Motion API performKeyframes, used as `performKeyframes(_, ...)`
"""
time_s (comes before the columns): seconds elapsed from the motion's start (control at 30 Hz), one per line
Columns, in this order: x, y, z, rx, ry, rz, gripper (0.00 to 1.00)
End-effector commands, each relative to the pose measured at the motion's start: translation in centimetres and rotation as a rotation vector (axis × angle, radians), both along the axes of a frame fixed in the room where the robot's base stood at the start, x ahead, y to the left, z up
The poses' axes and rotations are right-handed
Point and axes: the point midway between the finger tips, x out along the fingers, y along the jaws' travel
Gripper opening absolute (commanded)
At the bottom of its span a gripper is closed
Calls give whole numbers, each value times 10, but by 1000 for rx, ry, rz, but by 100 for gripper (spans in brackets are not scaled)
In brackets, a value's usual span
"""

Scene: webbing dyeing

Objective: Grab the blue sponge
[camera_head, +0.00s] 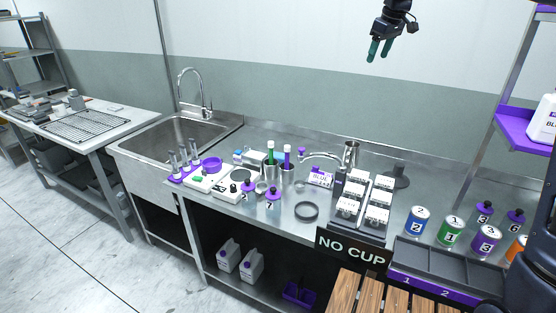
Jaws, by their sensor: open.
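My gripper (379,52) hangs high at the top right, in front of the wall. Its two green fingers are apart and nothing is between them. It is well above the steel counter (278,222) and touches nothing. A small blue and white item (238,157) lies on the counter near the sink, behind the white scale-like devices. It is too small to tell whether it is the blue sponge. No other thing is clearly a sponge.
Beakers with green and purple tools (279,171), bottles (273,197), a black coffee-type machine (352,190) and numbered cans (417,221) crowd the counter. A sink (185,133) is at left. A "NO CUP" sign (352,249) stands at the front.

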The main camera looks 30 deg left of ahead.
Motion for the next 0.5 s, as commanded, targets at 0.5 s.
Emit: performKeyframes(0.5,36,191,-54,46,46,352,61)
